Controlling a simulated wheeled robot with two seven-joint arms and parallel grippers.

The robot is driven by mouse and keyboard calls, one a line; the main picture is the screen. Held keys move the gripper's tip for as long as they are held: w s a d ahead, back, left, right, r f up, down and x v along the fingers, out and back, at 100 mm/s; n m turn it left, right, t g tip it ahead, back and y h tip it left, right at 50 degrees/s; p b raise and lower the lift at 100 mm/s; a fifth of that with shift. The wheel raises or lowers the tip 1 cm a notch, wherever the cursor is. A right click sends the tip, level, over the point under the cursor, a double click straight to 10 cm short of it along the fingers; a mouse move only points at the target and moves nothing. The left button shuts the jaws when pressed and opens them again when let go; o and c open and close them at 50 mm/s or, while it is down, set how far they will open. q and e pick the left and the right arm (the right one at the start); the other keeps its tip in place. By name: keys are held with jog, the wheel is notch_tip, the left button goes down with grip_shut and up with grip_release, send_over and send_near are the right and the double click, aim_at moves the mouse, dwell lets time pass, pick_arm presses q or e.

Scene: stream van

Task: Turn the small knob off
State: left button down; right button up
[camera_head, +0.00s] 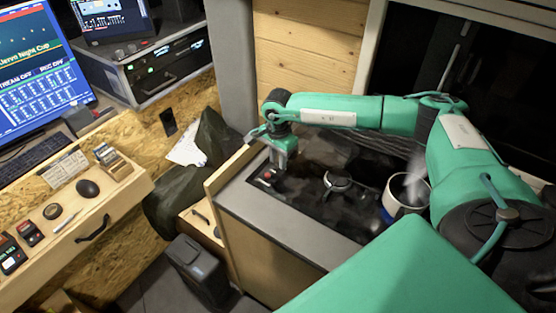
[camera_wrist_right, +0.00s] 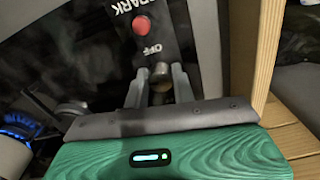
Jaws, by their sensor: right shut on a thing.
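The small knob (camera_wrist_right: 160,73) is a short dark metal cylinder on the black control panel (camera_wrist_right: 165,40), by the printed word OFF. My right gripper (camera_wrist_right: 161,84) has its two grey fingers on either side of the knob and is shut on it. In the head view my right gripper (camera_head: 282,164) points down at the left end of the dark stove top (camera_head: 315,200). It hides the knob there. A red button (camera_wrist_right: 141,25) marked SPARK sits beyond the knob, and it also shows in the head view (camera_head: 268,174). My left gripper is out of view.
A steaming white pot (camera_head: 399,207) stands on the right of the stove, beside an empty-looking burner (camera_head: 338,181). A blue flame (camera_wrist_right: 22,124) shows at the left of the wrist view. A wooden panel edge (camera_wrist_right: 268,55) stands close right of the gripper there.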

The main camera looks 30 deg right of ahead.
jog(key=m+b, duration=0.4)
jog(key=m, duration=0.1)
jog(key=shift+w+f, duration=0.1)
jog(key=shift+f, duration=0.1)
jog(key=m+b, duration=0.3)
jog(key=m, duration=0.2)
jog(key=shift+m, duration=0.4)
jog(key=shift+m+b, duration=0.3)
jog(key=shift+m, duration=0.2)
jog(key=shift+r+m+b, duration=0.1)
jog(key=shift+m+b, duration=0.35)
jog(key=shift+m, duration=0.65)
jog(key=shift+d+m, duration=0.1)
jog(key=shift+m, duration=0.5)
pick_arm(q)
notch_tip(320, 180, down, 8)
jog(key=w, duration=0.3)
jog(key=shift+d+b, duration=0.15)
jog(key=shift+b, duration=0.2)
pick_arm(e)
jog(key=shift+r+m, duration=0.1)
jog(key=shift+m, duration=0.4)
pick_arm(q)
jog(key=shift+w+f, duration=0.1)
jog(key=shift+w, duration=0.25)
